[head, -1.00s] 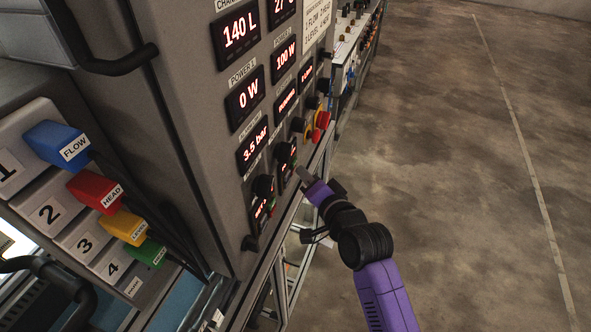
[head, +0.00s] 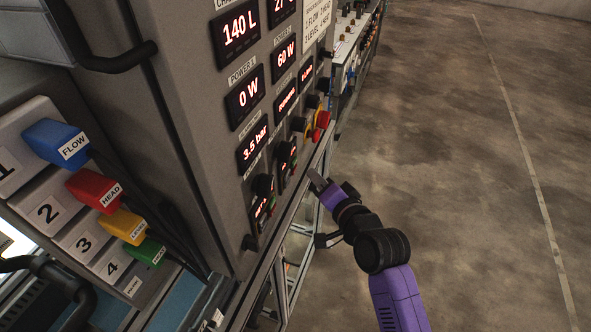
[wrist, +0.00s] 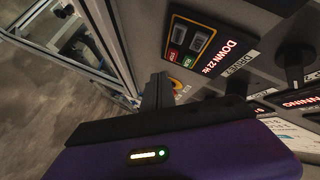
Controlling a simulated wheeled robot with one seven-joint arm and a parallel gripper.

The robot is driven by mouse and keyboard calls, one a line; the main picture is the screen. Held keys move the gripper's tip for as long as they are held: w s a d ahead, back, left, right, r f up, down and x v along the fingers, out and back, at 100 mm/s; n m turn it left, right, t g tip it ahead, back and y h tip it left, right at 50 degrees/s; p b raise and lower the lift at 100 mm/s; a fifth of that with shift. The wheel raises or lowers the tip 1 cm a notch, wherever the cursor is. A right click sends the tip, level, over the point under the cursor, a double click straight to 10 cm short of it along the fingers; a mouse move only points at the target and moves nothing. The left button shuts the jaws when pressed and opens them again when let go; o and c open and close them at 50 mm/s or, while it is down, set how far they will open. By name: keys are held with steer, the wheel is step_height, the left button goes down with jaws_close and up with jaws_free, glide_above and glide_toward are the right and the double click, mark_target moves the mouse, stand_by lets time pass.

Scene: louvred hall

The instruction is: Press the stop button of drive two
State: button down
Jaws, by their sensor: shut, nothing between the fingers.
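A drive panel (wrist: 211,58) with red and green keys is close in the wrist view; its display reads "DOWN 22 Hz". Its label starts with "DRIVE", but I cannot read the number surely. In the head view, two small drive units sit low on the cabinet: a nearer one (head: 263,201) and a farther one (head: 288,159). My gripper (head: 315,178) is shut and empty, to the right of the farther unit and apart from the cabinet face. The gripper also shows in the wrist view (wrist: 158,90), apart from the keys.
The grey cabinet (head: 190,130) carries several displays, black knobs and a red emergency button (head: 322,119) on yellow. Coloured plugs, such as the blue one (head: 57,142), stick out at the left. The floor (head: 450,150) on the right is clear.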

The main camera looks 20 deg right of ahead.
steer(key=s+d, duration=0.2)
steer(key=d, duration=0.1)
steer(key=shift+s, duration=0.1)
stand_by(0.8)
steer(key=s+d+r+n+t+h, duration=0.3)
steer(key=s+r, duration=0.1)
steer(key=s, duration=0.2)
steer(key=s+a+f+n+g+b, duration=0.1)
steer(key=s+a+f+n, duration=0.1)
steer(key=s, duration=1.5)
steer(key=s+a+f+n+g+b, duration=0.1)
steer(key=s+n, duration=0.3)
steer(key=s, duration=1.4)
steer(key=shift+s+a+f+n+g, duration=0.4)
steer(key=shift+a+f+g, duration=0.1)
steer(key=shift+a+g, duration=0.15)
